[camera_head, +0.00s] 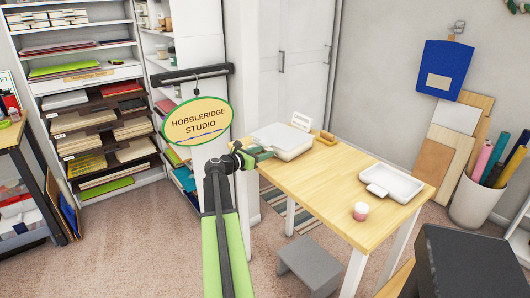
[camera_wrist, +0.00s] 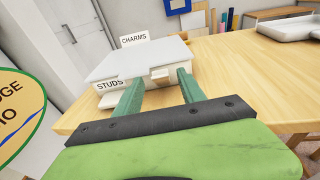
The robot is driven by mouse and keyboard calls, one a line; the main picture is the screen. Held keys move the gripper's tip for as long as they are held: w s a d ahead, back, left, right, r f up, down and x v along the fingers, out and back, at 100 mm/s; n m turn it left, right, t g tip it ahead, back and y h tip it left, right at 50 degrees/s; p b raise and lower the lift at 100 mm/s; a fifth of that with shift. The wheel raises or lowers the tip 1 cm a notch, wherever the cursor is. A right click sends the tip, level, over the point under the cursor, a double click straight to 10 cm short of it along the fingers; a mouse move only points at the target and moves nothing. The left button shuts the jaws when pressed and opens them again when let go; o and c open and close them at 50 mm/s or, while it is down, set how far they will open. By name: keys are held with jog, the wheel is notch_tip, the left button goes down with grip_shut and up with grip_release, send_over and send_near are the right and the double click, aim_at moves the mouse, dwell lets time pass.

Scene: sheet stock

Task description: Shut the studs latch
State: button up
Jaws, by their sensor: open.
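A flat white case (camera_wrist: 138,60) stands on the wooden table, with a STUDS label (camera_wrist: 109,85) on its near left side and a CHARMS label (camera_wrist: 134,38) standing behind. A small beige tab (camera_wrist: 160,73), which looks like the latch, sticks out at the case's near side. Whether it is fastened cannot be told. In the head view the case (camera_head: 283,141) sits at the table's far left corner. My gripper (camera_wrist: 158,82) is open and empty, its green fingers either side of the tab's line and close in front of it. The gripper (camera_head: 268,151) partly covers the case's near edge.
The wooden table (camera_head: 330,172) also carries a white tray (camera_head: 395,180) and a pink-and-white jar (camera_head: 361,211). A hanging Hobbleridge Studio sign (camera_head: 198,121) is close left of my arm. A grey stool (camera_head: 308,264) stands by the table. The table's middle is clear.

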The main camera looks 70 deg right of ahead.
jog(key=p+v, duration=0.2)
jog(key=v, duration=1.3)
jog(key=shift+w+a, duration=0.2)
jog(key=shift+a, duration=0.2)
